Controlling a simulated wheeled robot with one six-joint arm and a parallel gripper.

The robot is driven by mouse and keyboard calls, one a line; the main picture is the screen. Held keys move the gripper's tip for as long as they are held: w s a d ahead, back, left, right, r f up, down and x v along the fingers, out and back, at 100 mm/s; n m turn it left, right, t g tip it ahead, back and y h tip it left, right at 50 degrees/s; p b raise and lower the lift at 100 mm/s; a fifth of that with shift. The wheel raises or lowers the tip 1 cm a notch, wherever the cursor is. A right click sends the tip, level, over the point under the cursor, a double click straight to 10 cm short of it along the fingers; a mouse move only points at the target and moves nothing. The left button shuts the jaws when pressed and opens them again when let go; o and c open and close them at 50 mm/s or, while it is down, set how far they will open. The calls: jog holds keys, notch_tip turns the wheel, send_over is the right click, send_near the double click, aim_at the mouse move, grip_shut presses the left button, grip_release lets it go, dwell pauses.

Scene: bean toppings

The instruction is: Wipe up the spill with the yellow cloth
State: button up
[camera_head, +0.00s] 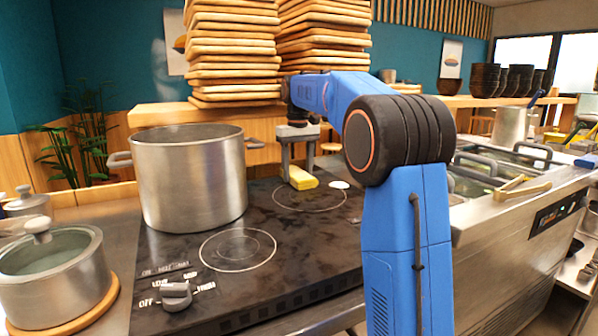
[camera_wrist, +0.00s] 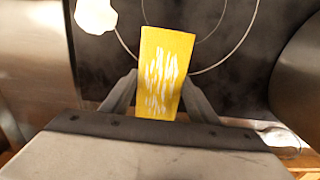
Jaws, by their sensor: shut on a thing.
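The yellow cloth (camera_head: 301,179) is a flat yellow block held by my gripper (camera_head: 298,169), low over the black cooktop (camera_head: 290,240) at the rear burner ring. In the wrist view the cloth (camera_wrist: 160,65) shows white streaks on its face, with the two fingers of my gripper (camera_wrist: 158,97) shut on its sides. I cannot tell if the cloth touches the cooktop. The spill, a small white patch (camera_head: 339,184), lies on the cooktop just right of the cloth. It also shows at the upper left of the wrist view (camera_wrist: 96,16), apart from the cloth.
A tall steel pot (camera_head: 192,185) stands on the cooktop left of my gripper. Stacked wooden trays (camera_head: 233,50) rise behind. A fryer counter (camera_head: 520,215) is at the right. The front burner is clear.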

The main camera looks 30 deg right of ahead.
aim_at(306, 171)
jog(key=shift+d, duration=0.2)
jog(key=shift+d, duration=0.8)
jog(key=shift+d+r, duration=0.15)
jog(key=shift+d, duration=0.3)
jog(key=shift+a, duration=0.7)
jog(key=shift+a+f, duration=0.2)
jog(key=shift+a, duration=0.5)
jog(key=shift+a+r, duration=0.15)
jog(key=shift+r, duration=3.85)
